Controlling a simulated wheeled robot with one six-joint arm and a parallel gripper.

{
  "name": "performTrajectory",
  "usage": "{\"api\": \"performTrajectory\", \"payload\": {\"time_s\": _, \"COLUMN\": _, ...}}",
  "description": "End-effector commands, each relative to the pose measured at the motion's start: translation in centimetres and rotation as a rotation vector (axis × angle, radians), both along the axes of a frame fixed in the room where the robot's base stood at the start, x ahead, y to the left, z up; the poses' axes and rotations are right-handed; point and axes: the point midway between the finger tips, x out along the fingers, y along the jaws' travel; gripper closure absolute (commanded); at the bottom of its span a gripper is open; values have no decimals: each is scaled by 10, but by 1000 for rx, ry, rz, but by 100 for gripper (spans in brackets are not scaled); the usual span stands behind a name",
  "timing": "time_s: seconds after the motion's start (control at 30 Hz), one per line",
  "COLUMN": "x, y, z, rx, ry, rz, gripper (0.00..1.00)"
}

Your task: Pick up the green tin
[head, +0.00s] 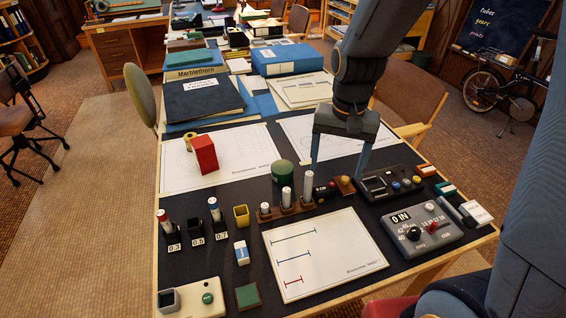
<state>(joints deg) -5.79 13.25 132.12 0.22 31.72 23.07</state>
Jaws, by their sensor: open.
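The green tin (283,172) is a short dark green cylinder. It stands upright on the dark board, at the near edge of the white drawing sheets and behind the wooden stand with white cylinders. My gripper (339,170) hangs pointing down to the right of the tin, its two fingers spread apart with nothing seen between them. The tin is outside the fingers, with a gap between it and the left finger in the picture. The exact height of the fingertips above the board is hard to tell.
A wooden stand (292,206) holds white cylinders just in front of the tin. A red block (204,154) stands to the left. A dark control box (391,184) and a grey dial box (416,226) are right of the gripper. Blue books (290,59) lie behind.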

Motion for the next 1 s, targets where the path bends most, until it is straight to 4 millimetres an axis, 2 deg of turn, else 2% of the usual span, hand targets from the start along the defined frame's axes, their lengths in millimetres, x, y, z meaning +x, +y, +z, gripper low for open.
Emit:
{"api": "performTrajectory", "payload": {"time_s": 0.03, "x": 16, "y": 11, "z": 0, "rx": 3, "ry": 8, "rz": -52, "gripper": 25}}
{"api": "performTrajectory", "payload": {"time_s": 0.2, "x": 70, "y": 53, "z": -16, "rx": 8, "ry": 29, "rz": -269, "gripper": 25}}
{"api": "performTrajectory", "payload": {"time_s": 0.3, "x": 95, "y": 81, "z": -29, "rx": 9, "ry": 39, "rz": -391, "gripper": 25}}
{"api": "performTrajectory", "payload": {"time_s": 0.4, "x": 112, "y": 104, "z": -41, "rx": 9, "ry": 45, "rz": -489, "gripper": 25}}
{"api": "performTrajectory", "payload": {"time_s": 0.6, "x": 127, "y": 128, "z": -55, "rx": 7, "ry": 52, "rz": -590, "gripper": 25}}
{"api": "performTrajectory", "payload": {"time_s": 1.0, "x": 128, "y": 129, "z": -89, "rx": 7, "ry": 53, "rz": -603, "gripper": 25}}
